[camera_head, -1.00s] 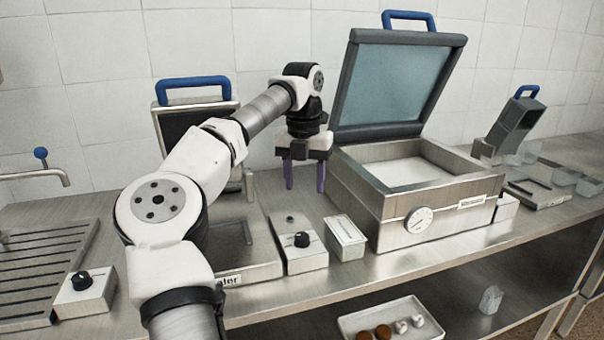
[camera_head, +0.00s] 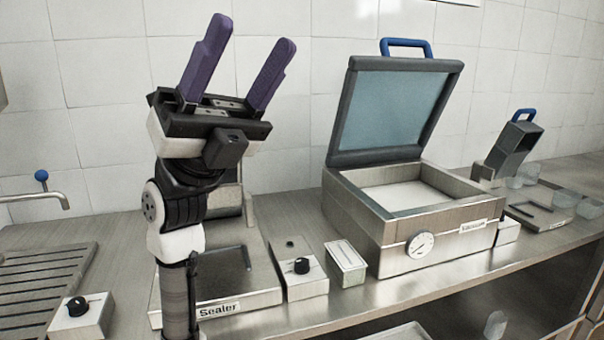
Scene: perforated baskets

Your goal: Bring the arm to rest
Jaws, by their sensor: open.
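My gripper (camera_head: 238,68) is at the upper left of the head view, raised in front of the counter with its two purple fingers pointing up. The fingers are apart and nothing is between them. My wrist and forearm stand almost upright below it. They cover part of the sealer (camera_head: 262,296) on the counter behind.
A vacuum machine (camera_head: 386,243) stands on the counter with its lid (camera_head: 390,110) open. Beside it are a small box (camera_head: 345,264) and a knob box (camera_head: 301,284). A slotted drain and tap (camera_head: 35,196) are at left. Clear containers (camera_head: 563,198) stand at right.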

